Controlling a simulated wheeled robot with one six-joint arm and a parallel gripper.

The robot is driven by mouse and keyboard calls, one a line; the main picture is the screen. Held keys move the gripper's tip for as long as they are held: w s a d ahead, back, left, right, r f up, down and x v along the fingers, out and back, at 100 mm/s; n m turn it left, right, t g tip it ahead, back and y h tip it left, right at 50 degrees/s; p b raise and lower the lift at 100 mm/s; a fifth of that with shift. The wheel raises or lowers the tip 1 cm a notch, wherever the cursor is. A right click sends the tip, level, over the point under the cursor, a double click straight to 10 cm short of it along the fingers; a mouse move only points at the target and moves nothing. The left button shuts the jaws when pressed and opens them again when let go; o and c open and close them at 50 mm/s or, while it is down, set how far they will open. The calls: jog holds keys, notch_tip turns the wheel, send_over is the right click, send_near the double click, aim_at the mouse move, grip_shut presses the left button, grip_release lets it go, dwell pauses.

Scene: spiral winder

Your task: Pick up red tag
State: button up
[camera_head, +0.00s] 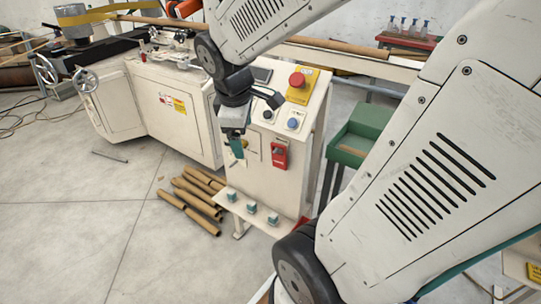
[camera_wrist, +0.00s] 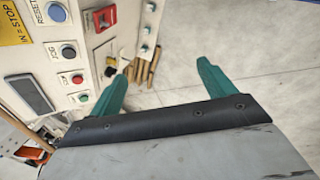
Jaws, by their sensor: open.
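A red piece with a dark grey part, which looks like the red tag (camera_head: 280,155), is on the front panel of the white machine cabinet (camera_head: 258,172). A red piece, apparently the same tag (camera_wrist: 99,17), shows near the top left in the wrist view. My gripper (camera_head: 236,150) hangs in front of the panel, left of the red piece and apart from it. In the wrist view my gripper's teal fingers (camera_wrist: 164,70) are spread with nothing between them. The far side of the red piece is hidden.
A red emergency button (camera_head: 297,80) and smaller buttons sit above. A low shelf (camera_head: 250,222) with small teal-grey pieces juts out below. Cardboard tubes (camera_head: 190,200) lie on the floor. A green bin (camera_head: 352,140) stands to the right. The floor at left is mostly clear.

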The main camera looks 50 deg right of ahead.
jog(key=w+d+f+n+h, duration=0.1)
jog(key=w+d+f+n, duration=0.2)
jog(key=d, duration=0.4)
jog(key=w+d+f+n, duration=0.2)
jog(key=d+f+n, duration=0.2)
jog(key=d, duration=0.2)
jog(key=n, duration=0.5)
send_over(278, 148)
jog(key=s+a, duration=0.1)
jog(key=a, duration=0.1)
notch_tip(278, 148, down, 9)
jog(key=shift+s+r, duration=0.15)
jog(key=shift+r, duration=0.05)
jog(key=shift+w+x, duration=0.15)
jog(key=shift+x, duration=1.3)
jog(key=shift+w+x, duration=0.1)
jog(key=shift+x, duration=1.35)
jog(key=shift+a, duration=0.15)
jog(key=c, duration=1.3)
